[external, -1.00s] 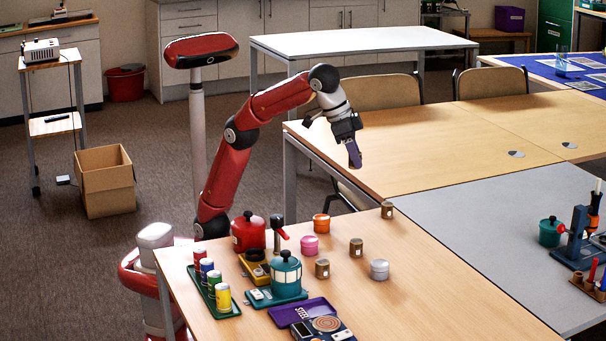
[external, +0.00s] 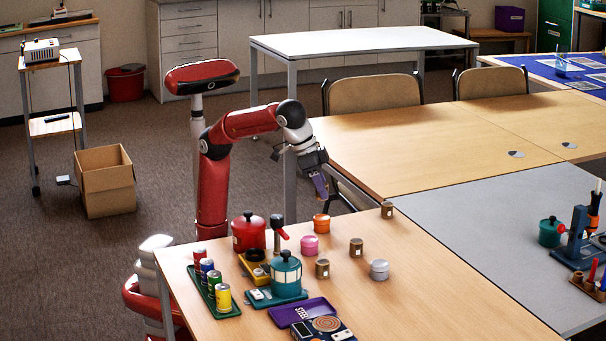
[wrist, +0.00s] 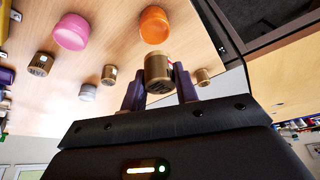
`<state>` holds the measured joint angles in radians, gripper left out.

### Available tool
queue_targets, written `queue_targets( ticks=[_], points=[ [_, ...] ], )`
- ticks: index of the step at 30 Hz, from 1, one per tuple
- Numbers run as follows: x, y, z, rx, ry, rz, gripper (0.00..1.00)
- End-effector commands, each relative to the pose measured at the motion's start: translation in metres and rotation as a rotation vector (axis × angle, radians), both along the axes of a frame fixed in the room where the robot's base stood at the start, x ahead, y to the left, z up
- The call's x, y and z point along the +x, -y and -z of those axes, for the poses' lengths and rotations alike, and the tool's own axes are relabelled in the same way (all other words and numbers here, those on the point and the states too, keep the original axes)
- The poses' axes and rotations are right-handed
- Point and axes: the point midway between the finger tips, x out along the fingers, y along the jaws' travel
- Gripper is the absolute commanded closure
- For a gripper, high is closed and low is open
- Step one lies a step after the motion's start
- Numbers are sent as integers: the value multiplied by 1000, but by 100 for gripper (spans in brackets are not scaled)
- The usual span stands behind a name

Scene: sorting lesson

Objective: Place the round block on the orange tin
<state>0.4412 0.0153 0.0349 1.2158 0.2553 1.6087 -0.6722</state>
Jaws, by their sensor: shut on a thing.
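My gripper (external: 320,187) is above the far edge of the near wooden table, up and behind the orange tin (external: 321,223) in the external view. In the wrist view its purple fingers are shut on a small round gold-brown block (wrist: 158,68) with a pale label. I cannot make the block out in the external view. The orange tin also shows in the wrist view (wrist: 154,26), beyond the held block and apart from it. Its top looks bare.
A pink tin (external: 309,246), a silver tin (external: 379,270) and brown canisters (external: 356,247) (external: 322,268) (external: 387,210) stand near the orange tin. A red pot (external: 248,232) and teal pot (external: 286,272) are to the left. The table's right side is clear.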

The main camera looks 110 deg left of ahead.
Motion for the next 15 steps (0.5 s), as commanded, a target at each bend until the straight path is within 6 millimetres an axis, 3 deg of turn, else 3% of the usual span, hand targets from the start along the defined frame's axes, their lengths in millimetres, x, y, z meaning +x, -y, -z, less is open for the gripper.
queue_targets(
  ticks=[12, 15],
  points=[
    [0, -1, 49, 1, 0, 0, 92],
    [0, 0, 53, 0, 2, -1, 92]
  ],
)
